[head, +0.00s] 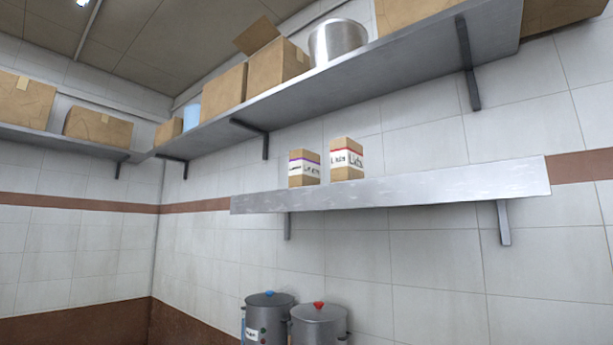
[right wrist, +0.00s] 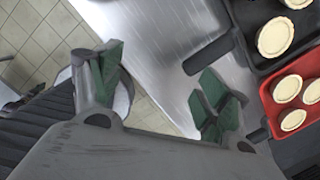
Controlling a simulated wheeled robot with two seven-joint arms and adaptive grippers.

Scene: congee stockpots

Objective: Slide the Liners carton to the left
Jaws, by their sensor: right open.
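Two small brown cartons stand upright side by side on the lower metal shelf (head: 400,192) in the head view. The left carton (head: 304,168) has a purple stripe and a white label that is too small to read surely; it may be the Liners carton. The right carton (head: 346,159) has a red stripe and a label that looks like "Lids". A narrow gap seems to part them. My right gripper (right wrist: 160,90) shows only in the right wrist view, open and empty with green finger pads, above a metal surface and away from the cartons. My left gripper is not in view.
An upper shelf (head: 375,50) holds larger boxes and a metal pot (head: 337,42). Two lidded stockpots (head: 268,318) (head: 318,325) stand below. The lower shelf is bare left and right of the cartons. Dark and red trays (right wrist: 283,118) with pastry shells lie beside my right gripper.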

